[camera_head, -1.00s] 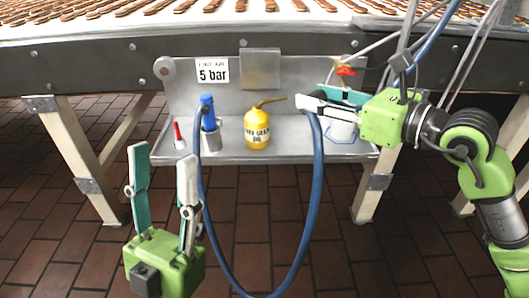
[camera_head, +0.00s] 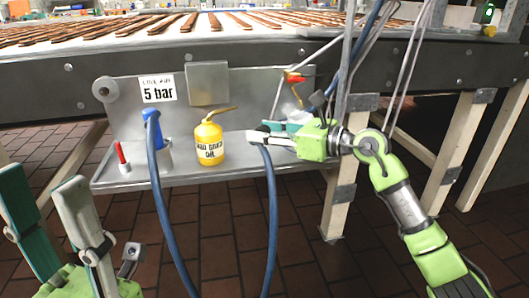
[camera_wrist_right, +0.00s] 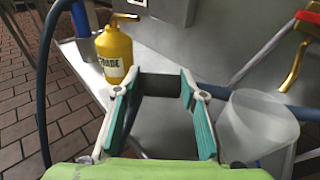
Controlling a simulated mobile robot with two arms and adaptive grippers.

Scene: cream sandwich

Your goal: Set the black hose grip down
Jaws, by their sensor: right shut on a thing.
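My right gripper (camera_head: 262,136) is low over the right part of the metal shelf (camera_head: 205,173). It is shut on the black hose grip (camera_wrist_right: 160,84), a dark piece between the fingers in the right wrist view. The grip is mostly hidden by the fingers in the head view. The blue hose (camera_head: 271,220) hangs down from there in a loop; its other end rises to a blue fitting (camera_head: 151,117) at the shelf's left. Whether the grip touches the shelf I cannot tell. My left gripper (camera_head: 42,178) is open and empty at the lower left.
A yellow oil can (camera_head: 209,143) stands mid-shelf, left of my right gripper. A red-tipped item (camera_head: 122,155) stands at the left end. A translucent cup (camera_wrist_right: 262,122) is close to my right gripper. A red-handled valve (camera_head: 295,78) sits above. The conveyor overhangs behind.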

